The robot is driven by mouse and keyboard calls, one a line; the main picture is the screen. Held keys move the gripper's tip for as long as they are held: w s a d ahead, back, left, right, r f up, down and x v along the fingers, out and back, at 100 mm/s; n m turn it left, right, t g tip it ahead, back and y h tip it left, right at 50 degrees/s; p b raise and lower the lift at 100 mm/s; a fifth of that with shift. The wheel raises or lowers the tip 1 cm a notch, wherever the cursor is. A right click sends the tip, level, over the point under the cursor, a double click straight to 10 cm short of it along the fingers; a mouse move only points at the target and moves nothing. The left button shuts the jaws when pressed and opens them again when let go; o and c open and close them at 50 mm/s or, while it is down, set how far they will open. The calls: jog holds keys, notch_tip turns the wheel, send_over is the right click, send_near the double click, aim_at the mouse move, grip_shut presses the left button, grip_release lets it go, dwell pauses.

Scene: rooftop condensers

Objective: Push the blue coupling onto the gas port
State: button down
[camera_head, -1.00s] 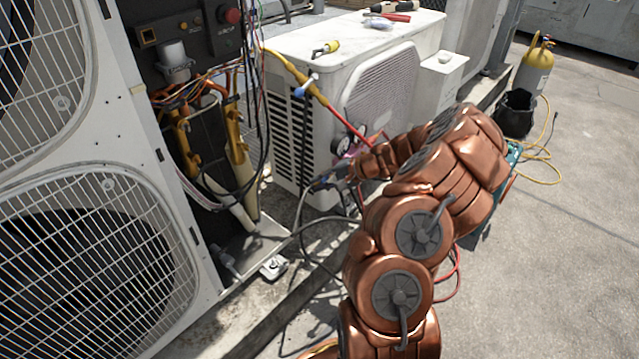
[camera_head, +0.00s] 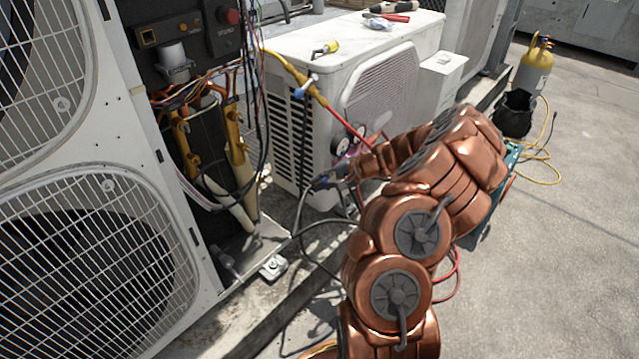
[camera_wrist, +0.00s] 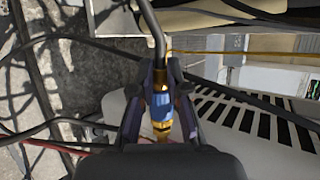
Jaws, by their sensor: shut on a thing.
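The blue coupling (camera_wrist: 162,105) sits between the two dark fingers of my gripper (camera_wrist: 160,80) in the wrist view. The fingers are shut on it, one on each side. A brass fitting (camera_wrist: 161,77) on the end of a bent grey tube (camera_wrist: 152,28) meets the coupling's far end. They look in line, but I cannot tell whether the coupling is seated on it. More brass (camera_wrist: 162,132) shows at the coupling's near end. In the head view my gripper (camera_head: 328,178) is small beside the white condenser's lower corner, and the coupling is hard to make out.
The white condenser (camera_head: 300,45) with black side slots stands right behind my gripper. An open unit (camera_head: 180,110) with wires and pipes is at left. Dark hoses (camera_head: 310,228) hang below. A yellow cylinder (camera_head: 533,70) and black bucket (camera_head: 515,112) stand at right on open floor.

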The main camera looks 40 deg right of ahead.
jog(key=shift+w+d, duration=0.1)
jog(key=shift+d, duration=0.25)
dwell(0.5)
jog(key=c, duration=1.1)
grip_release()
jog(key=shift+a, duration=0.15)
jog(key=a, duration=0.2)
jog(key=s+a, duration=0.1)
jog(key=a, duration=0.4)
jog(key=shift+s, duration=0.4)
